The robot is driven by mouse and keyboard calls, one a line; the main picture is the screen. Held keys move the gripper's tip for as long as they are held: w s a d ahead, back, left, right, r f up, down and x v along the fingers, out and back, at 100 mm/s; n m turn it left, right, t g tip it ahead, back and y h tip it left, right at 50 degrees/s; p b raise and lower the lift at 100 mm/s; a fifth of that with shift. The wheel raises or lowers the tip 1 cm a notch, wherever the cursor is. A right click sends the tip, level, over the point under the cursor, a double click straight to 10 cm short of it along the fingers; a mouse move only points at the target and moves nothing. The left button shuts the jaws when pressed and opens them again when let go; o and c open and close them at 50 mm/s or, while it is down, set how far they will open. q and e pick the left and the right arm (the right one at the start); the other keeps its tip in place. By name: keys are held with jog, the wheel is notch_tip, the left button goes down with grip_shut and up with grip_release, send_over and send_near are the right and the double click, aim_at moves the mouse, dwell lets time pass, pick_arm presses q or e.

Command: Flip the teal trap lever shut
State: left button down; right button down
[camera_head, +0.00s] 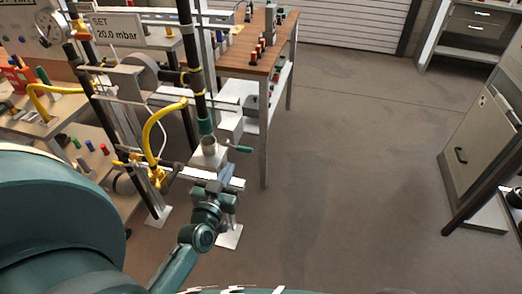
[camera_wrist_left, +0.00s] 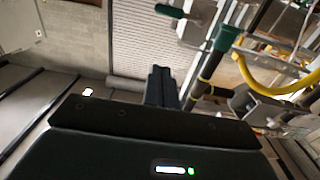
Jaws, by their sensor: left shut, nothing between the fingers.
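The teal trap lever (camera_head: 240,149) sticks out to the right, nearly level, from the grey trap block (camera_head: 209,154) at the foot of a dark pipe with a teal collar (camera_head: 205,126). The lever also shows at the top of the left wrist view (camera_wrist_left: 170,11), with the teal collar (camera_wrist_left: 227,37) to its right. My left gripper (camera_head: 227,171) is just below the trap block and lever, apart from the lever as far as I can tell. In the left wrist view its fingers (camera_wrist_left: 162,86) are together and empty. My right gripper is out of view.
A yellow hose (camera_head: 154,128) and thin pipes stand close left of the trap. A wooden-topped bench (camera_head: 250,60) is behind it. A grey cabinet (camera_head: 480,140) stands far right. The floor (camera_head: 340,170) between is clear.

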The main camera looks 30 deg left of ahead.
aim_at(241, 149)
pick_arm(q)
jog(key=shift+w+r, duration=0.1)
jog(key=shift+w, duration=0.15)
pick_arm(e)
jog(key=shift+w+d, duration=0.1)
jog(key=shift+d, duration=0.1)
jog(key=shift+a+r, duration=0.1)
